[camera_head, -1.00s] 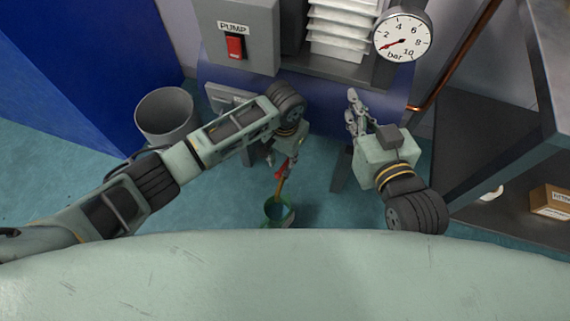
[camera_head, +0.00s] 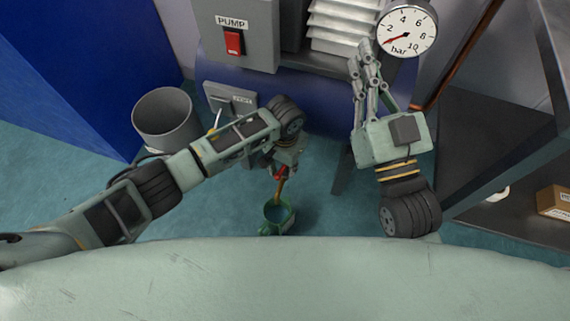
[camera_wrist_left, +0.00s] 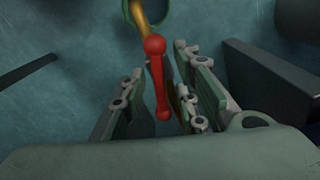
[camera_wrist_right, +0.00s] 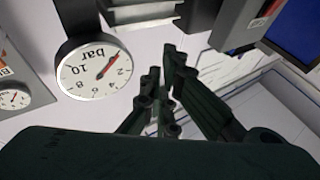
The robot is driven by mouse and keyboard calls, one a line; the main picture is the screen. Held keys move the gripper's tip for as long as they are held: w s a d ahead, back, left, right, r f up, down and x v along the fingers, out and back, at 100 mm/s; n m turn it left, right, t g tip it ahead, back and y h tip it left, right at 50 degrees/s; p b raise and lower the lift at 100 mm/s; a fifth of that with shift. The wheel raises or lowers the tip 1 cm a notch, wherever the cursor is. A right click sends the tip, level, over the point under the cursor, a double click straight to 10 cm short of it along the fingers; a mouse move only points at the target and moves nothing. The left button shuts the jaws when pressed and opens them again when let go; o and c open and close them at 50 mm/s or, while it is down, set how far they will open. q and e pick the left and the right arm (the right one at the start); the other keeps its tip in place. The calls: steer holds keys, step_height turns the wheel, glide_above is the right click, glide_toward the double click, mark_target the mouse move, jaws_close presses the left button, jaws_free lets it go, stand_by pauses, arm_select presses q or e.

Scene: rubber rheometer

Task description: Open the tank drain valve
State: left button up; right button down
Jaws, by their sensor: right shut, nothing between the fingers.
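The drain valve's red lever (camera_wrist_left: 158,80) lies between the spread fingers of my left gripper (camera_wrist_left: 160,95) in the left wrist view, with gaps on both sides. A brass pipe (camera_wrist_left: 150,14) runs beyond it towards a green bucket. In the head view my left gripper (camera_head: 284,160) is over the red lever (camera_head: 281,174), partly hiding it. The brass spout (camera_head: 280,188) points down at the green bucket (camera_head: 278,214) on the floor. My right gripper (camera_head: 364,55) is raised beside the pressure gauge (camera_head: 406,28), with its fingers together and empty (camera_wrist_right: 170,75).
A grey box with a red PUMP switch (camera_head: 233,42) is at the upper left. A grey bin (camera_head: 165,119) stands by the blue cabinet (camera_head: 70,75). A dark shelf (camera_head: 490,120) with a cardboard box (camera_head: 555,201) is at the right. A copper pipe (camera_head: 455,65) runs beside the gauge.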

arm_select(q)
steer(key=shift+c, duration=0.3)
jaws_close()
steer(key=shift+d+r+n+p, duration=0.15)
steer(key=shift+n+p, duration=0.35)
steer(key=shift+p, duration=0.35)
steer(key=shift+n+p, duration=0.3)
steer(key=shift+p, duration=0.25)
steer(key=shift+d+n+p, duration=0.15)
steer(key=shift+n+p, duration=0.65)
steer(key=shift+p, duration=0.1)
arm_select(e)
steer(key=s+d+f+g+h, duration=0.2)
steer(key=f+g, duration=0.4)
steer(key=f, duration=0.4)
steer(key=s+d+f+g+h, duration=0.2)
steer(key=s+f+g, duration=0.2)
steer(key=f, duration=0.6)
steer(key=shift+d+g, duration=0.15)
steer(key=shift+g, duration=0.75)
steer(key=shift+f, duration=0.1)
arm_select(q)
steer(key=shift+o, duration=0.3)
jaws_free()
arm_select(e)
steer(key=shift+m, duration=0.3)
